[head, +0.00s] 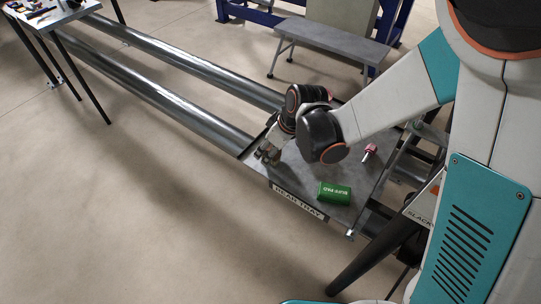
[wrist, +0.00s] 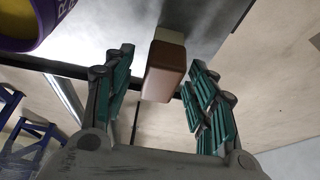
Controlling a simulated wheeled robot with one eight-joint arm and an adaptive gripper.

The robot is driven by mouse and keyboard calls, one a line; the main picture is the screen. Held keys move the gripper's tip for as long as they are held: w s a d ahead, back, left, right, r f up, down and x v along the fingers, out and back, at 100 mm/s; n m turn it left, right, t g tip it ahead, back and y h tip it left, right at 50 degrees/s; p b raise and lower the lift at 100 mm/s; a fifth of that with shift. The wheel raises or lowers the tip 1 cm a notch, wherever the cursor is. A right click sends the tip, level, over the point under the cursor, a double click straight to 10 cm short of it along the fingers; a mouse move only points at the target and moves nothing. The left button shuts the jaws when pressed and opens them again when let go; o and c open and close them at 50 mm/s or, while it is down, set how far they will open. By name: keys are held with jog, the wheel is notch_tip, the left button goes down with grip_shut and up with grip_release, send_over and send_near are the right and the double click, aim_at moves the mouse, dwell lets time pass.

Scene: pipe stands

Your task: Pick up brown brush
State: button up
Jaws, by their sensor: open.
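In the wrist view, the brown brush (wrist: 164,72) is a brown block with a cream part at its far end. It lies between the two teal-padded fingers of my open gripper (wrist: 162,57), with a visible gap on each side. In the head view, my gripper (head: 268,153) is low over the left edge of the grey tray (head: 308,178). The brush cannot be made out clearly there, where my gripper and wrist cover that edge. I cannot tell how far the fingertips are above the tray.
A green can-like object (head: 334,193) lies on the tray's front part, and a red-handled item (head: 369,152) lies farther right. A purple and yellow round object (wrist: 28,22) is close at the wrist view's upper left. Two long pipes (head: 165,88) run from the tray to a far table.

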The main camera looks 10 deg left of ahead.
aim_at(270, 148)
jog(key=c, duration=1.2)
jog(key=shift+o, duration=0.2)
jog(key=shift+r, duration=0.1)
notch_tip(270, 148, up, 20)
jog(key=p, duration=1.4)
jog(key=o, duration=0.5)
jog(key=c, duration=0.4)
